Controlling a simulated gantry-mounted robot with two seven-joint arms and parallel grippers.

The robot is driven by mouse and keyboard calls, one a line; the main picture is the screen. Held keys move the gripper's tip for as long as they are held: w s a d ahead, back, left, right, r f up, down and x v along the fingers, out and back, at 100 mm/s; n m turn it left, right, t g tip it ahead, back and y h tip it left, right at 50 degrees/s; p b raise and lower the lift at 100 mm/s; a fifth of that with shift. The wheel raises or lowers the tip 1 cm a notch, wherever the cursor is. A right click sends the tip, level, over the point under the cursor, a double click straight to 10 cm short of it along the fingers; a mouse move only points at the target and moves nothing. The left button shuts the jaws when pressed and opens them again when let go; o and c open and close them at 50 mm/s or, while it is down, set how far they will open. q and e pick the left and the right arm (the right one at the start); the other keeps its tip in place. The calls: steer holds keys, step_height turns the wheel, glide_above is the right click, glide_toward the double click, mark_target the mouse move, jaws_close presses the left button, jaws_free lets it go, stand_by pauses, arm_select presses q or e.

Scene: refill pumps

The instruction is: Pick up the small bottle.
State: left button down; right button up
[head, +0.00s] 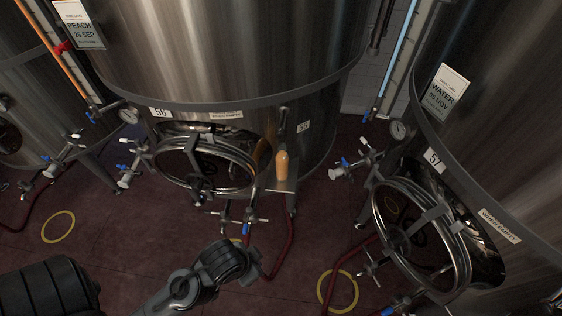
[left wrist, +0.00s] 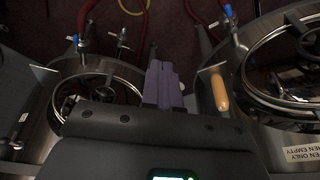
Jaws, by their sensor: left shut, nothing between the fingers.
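I cannot make out a clear small bottle. A tan-orange rounded upright thing (head: 282,163) shows at the right side of the tank 56 hatch, below a dark fitting; I cannot tell whether it is a bottle or a handle. A similar tan-orange thing (left wrist: 219,93) shows in the left wrist view, right of my left gripper (left wrist: 162,70) and apart from it. The purple fingers are together and empty. In the head view my left arm reaches in at the bottom centre, but its fingertips cannot be made out. My right gripper is not in view.
Steel tank 56 (head: 210,55) fills the upper middle, with a round hatch (head: 158,163) and valves. Tank 57 (head: 500,110) stands right, with its hatch (head: 455,215). Red hoses (head: 272,262) and yellow floor rings (head: 58,227) lie on the dark red floor.

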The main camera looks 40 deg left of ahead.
arm_select(q)
steer(key=shift+c, duration=0.6)
jaws_free()
